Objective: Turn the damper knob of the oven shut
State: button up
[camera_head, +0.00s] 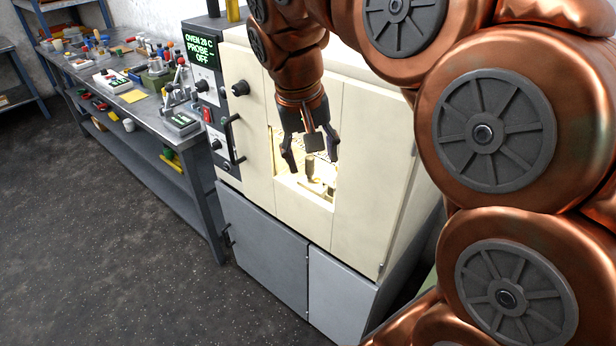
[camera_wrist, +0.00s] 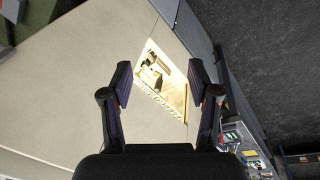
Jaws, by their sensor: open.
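The oven (camera_head: 262,130) is a cream cabinet with a dark control panel on its left side. A black round knob (camera_head: 240,88) sticks out of the cream front, just right of the panel. Smaller dark knobs sit on the panel, one high (camera_head: 201,86) and one low (camera_head: 215,144). I read no label that tells which one is the damper. My gripper (camera_head: 311,158) is open and empty in front of the lit oven window (camera_head: 300,190), right of and lower than the black knob. In the wrist view my gripper (camera_wrist: 160,70) spreads its fingers either side of the window (camera_wrist: 168,88); no knob shows clearly there.
A dark vertical handle (camera_head: 232,140) stands out on the oven front below the black knob. The panel display (camera_head: 200,48) reads OVEN 28 C, PROBE, OFF. A cluttered workbench (camera_head: 150,118) stands left of the oven. The dark floor (camera_head: 110,240) in front is clear.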

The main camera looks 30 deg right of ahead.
jog(key=shift+s+a+f+n, duration=0.2)
jog(key=shift+s+a+f, duration=0.25)
jog(key=shift+f, duration=0.2)
jog(key=shift+s+a+f+n, duration=0.2)
jog(key=shift+s+a+f, duration=0.2)
jog(key=shift+f, duration=0.25)
